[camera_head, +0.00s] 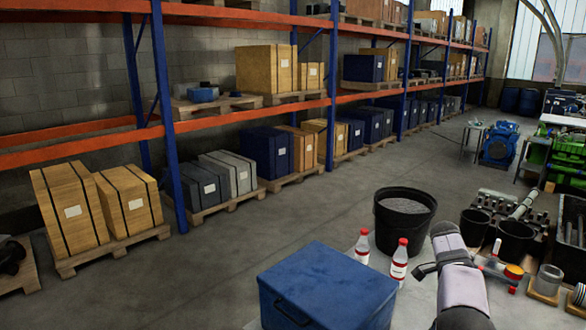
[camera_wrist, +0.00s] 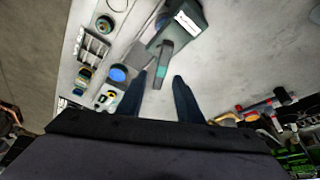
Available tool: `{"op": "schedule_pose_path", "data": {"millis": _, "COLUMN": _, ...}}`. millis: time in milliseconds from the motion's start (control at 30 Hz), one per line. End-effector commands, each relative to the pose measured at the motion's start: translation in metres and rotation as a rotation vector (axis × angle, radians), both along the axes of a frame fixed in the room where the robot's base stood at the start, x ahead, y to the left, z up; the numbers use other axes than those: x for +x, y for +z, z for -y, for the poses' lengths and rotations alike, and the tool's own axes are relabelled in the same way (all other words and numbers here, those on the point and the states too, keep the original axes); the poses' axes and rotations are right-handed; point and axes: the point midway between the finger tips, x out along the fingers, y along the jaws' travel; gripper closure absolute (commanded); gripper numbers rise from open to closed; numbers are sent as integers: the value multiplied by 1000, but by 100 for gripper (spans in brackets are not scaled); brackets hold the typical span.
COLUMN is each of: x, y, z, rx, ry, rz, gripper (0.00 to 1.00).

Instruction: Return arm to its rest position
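My gripper (camera_wrist: 159,78) shows in the wrist view as two dark fingers held apart. I see nothing clasped between them. A dark grey-green piece (camera_wrist: 180,25) with a white label and a stubby grey-green part lies beyond the fingertips. The wrist view is tilted over a pale surface. In the head view my light grey arm rises from the lower right, and I cannot make out the gripper's fingers there.
A blue box (camera_head: 325,290), two red-capped bottles (camera_head: 399,262) and a black bucket (camera_head: 404,218) stand left of my arm. Dark cups (camera_head: 514,240), a clear cylinder (camera_head: 548,280) and metal parts crowd the right. Shelves with crates (camera_head: 265,68) line the back; the floor between is open.

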Motion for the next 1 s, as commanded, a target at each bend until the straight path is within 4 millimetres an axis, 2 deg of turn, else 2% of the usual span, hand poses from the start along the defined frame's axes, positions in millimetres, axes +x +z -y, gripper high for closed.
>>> {"op": "schedule_pose_path", "data": {"millis": 267, "x": -10, "y": -11, "z": -64, "rx": 98, "ry": 344, "rz": -71, "gripper": 67}}
{"op": "schedule_pose_path", "data": {"millis": 467, "x": -40, "y": -23, "z": -126, "rx": 181, "ry": 666, "rz": -126, "gripper": 67}}
{"op": "schedule_pose_path", "data": {"millis": 567, "x": -61, "y": -32, "z": -156, "rx": 217, "ry": 824, "rz": -149, "gripper": 67}}
{"op": "schedule_pose_path", "data": {"millis": 767, "x": -116, "y": -55, "z": -211, "rx": 279, "ry": 1133, "rz": -188, "gripper": 67}}
{"op": "schedule_pose_path", "data": {"millis": 1000, "x": -197, "y": -90, "z": -264, "rx": 332, "ry": 1478, "rz": -223, "gripper": 67}}
